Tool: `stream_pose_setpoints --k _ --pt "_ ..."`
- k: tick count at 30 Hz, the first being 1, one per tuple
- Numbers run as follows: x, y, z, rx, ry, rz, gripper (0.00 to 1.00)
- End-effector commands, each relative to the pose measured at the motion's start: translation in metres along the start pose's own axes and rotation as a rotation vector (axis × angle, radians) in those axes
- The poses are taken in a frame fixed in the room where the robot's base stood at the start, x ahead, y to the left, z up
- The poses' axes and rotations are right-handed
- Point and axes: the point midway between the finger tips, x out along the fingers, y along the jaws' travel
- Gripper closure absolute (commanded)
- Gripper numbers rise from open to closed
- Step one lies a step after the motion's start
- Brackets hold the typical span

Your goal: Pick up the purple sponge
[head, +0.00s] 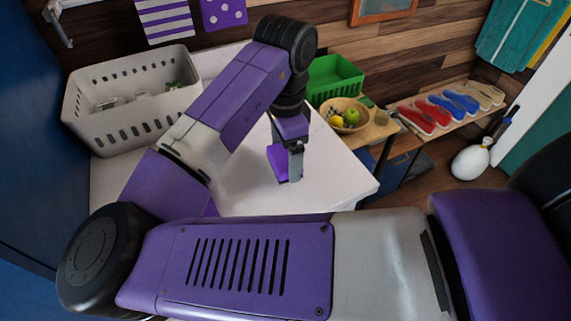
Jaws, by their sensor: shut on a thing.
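The purple sponge (277,162) is at my gripper, over the white table (333,187). My gripper (289,168) points down and is shut on the sponge. Part of the sponge shows to the left of the grey finger; the rest is hidden behind the finger. I cannot tell whether the sponge touches the tabletop or is just above it.
A pale grey slotted basket (128,128) holding small items stands at the table's back left. Right of the table are a green crate (335,77) and a bowl of fruit (345,115). Several shoes (433,113) lie on a bench further right. The tabletop's right front is clear.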

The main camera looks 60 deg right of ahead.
Motion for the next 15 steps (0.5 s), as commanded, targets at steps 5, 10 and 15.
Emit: stream_pose_setpoints --k 5,10,15 --pt "-0.053 -0.001 0.000 0.002 -0.003 -0.005 0.53" --pt "-0.097 -0.001 0.000 0.003 -0.002 -0.004 0.53" --pt "-0.129 0.000 0.000 0.001 -0.004 -0.002 0.53"
